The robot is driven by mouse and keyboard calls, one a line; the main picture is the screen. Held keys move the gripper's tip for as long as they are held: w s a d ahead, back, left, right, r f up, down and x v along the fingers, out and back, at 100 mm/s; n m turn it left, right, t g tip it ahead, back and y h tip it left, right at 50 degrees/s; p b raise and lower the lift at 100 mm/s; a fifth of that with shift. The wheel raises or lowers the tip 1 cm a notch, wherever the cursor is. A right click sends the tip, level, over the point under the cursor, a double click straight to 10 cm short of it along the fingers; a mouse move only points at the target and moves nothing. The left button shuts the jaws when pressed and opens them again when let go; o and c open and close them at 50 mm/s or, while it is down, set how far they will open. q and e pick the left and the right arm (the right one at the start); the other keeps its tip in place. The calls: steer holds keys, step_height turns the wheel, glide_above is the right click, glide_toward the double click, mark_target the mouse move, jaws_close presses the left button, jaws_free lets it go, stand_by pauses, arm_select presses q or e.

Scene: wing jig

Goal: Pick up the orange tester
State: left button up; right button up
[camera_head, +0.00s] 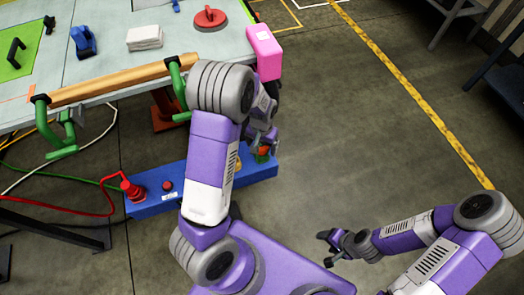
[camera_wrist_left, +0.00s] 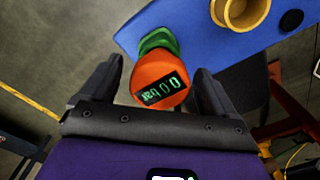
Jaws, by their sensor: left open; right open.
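The orange tester (camera_wrist_left: 150,72) shows in the left wrist view, with a round orange head, a dark display with green digits reading "0.0 bar", and a green lower part. It is at the edge of a blue board (camera_wrist_left: 190,30). In the head view the tester (camera_head: 264,151) is small at the board's right end, partly hidden by my left arm. My left gripper (camera_wrist_left: 160,70) is open, with its fingers on either side of the tester and gaps visible on both sides. In the head view my left gripper (camera_head: 268,138) is just above the tester. My right gripper (camera_head: 330,245) is open and empty over the floor.
A tan ring-shaped part (camera_wrist_left: 240,12) stands on the board beside the tester. A red fitting (camera_head: 132,188) with a red hose is at the board's left end. The worktable (camera_head: 110,65) with a pink box (camera_head: 264,50) at its corner lies behind. The floor to the right is clear.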

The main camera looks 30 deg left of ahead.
arm_select(q)
steer(key=c, duration=1.1)
step_height(320, 180, up, 10)
steer(key=p, duration=0.3)
steer(key=shift+p, duration=0.4)
steer(key=shift+r+p, duration=1.4)
steer(key=shift+r, duration=0.2)
